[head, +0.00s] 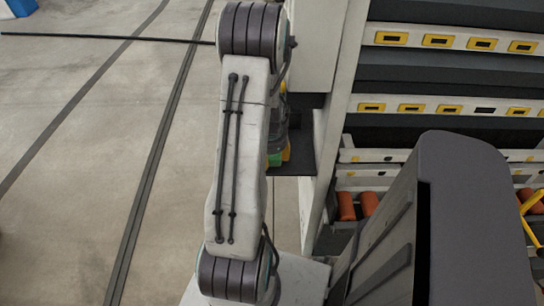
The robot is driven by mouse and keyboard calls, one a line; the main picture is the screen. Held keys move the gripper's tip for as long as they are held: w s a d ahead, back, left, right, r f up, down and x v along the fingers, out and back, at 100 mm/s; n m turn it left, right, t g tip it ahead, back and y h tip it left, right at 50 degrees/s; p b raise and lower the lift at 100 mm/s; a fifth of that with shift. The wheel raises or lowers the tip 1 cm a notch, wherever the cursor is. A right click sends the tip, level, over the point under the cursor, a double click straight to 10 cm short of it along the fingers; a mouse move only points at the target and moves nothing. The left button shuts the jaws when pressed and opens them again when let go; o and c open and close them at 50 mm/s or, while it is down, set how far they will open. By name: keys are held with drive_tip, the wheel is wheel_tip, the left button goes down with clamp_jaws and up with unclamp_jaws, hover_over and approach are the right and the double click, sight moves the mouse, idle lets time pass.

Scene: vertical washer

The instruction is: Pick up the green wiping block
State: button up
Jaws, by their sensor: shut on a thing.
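The green wiping block (286,154) shows only as a small green patch in the head view, just right of my arm's middle, with a bit of yellow-orange beside it. It is at a dark shelf on the side of the tall white unit. My gripper (278,145) is mostly hidden behind my arm link. Its visible dark edge is directly above the green patch, and it is shut on the block. The fingertips and the block's left part are hidden. I cannot tell whether the block still touches the shelf.
The dark shelf (296,160) juts from the white unit's side panel (330,120). To the right is a rack (440,75) with yellow-labelled rails and orange cylinders (347,206) low down. A thin dark rod (110,38) crosses the upper left. The concrete floor (80,200) at left is open.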

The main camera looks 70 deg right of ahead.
drive_tip(key=shift+r, duration=0.1)
drive_tip(key=shift+r, duration=0.6)
drive_tip(key=r, duration=0.3)
drive_tip(key=shift+a, duration=0.2)
drive_tip(key=a+r+b, duration=0.2)
drive_tip(key=a+r, duration=0.4)
drive_tip(key=a, duration=0.5)
drive_tip(key=shift+s+a+r, duration=0.15)
drive_tip(key=shift+s+r, duration=0.15)
drive_tip(key=shift+s, duration=0.1)
